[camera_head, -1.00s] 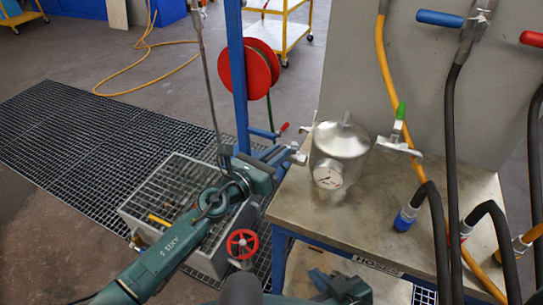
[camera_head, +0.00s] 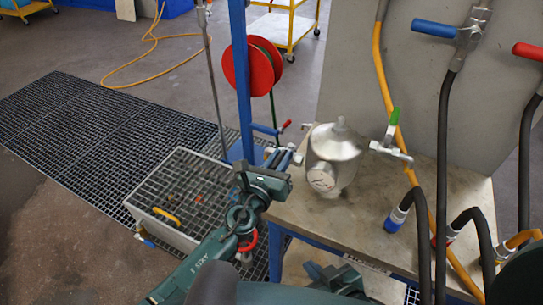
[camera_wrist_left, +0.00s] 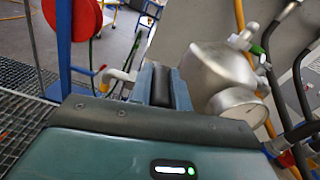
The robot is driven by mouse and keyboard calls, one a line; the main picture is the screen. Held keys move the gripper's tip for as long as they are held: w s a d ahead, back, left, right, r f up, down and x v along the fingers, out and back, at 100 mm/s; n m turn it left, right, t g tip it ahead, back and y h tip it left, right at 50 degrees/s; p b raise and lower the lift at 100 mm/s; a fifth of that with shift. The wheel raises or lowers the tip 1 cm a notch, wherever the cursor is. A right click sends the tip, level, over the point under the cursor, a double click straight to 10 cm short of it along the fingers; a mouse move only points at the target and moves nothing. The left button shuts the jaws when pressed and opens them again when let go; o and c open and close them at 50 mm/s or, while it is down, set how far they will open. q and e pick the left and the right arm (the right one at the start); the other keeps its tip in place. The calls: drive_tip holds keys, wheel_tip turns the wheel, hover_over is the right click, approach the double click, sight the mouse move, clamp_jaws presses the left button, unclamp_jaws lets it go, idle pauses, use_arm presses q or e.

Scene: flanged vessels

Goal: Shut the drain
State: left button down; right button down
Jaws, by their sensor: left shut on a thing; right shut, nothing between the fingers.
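The silver vessel (camera_head: 335,155) stands on the bench and looks slightly tilted. Its round gauge (camera_head: 322,178) faces forward; the vessel also shows in the left wrist view (camera_wrist_left: 212,78). A valve with a green handle (camera_head: 394,116) is on its right. A silver fitting (camera_head: 270,155) shows at its left, also in the wrist view (camera_wrist_left: 116,76). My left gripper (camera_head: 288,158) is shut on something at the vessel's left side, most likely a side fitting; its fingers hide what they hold. My right gripper (camera_head: 338,279) is shut and empty, low in front of the bench.
The bench top (camera_head: 300,212) has clear room in front of the vessel. Black hoses (camera_head: 442,190) and a yellow hose (camera_head: 384,75) hang on the right. A red reel (camera_head: 252,66) and blue post (camera_head: 240,80) stand behind left. A grated box (camera_head: 172,195) lies left.

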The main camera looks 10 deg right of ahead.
idle(0.4)
use_arm(q)
drive_tip(key=c, duration=1.3)
unclamp_jaws()
drive_tip(key=shift+s, duration=0.15)
drive_tip(key=p+v, duration=0.1)
drive_tip(key=v, duration=1.2)
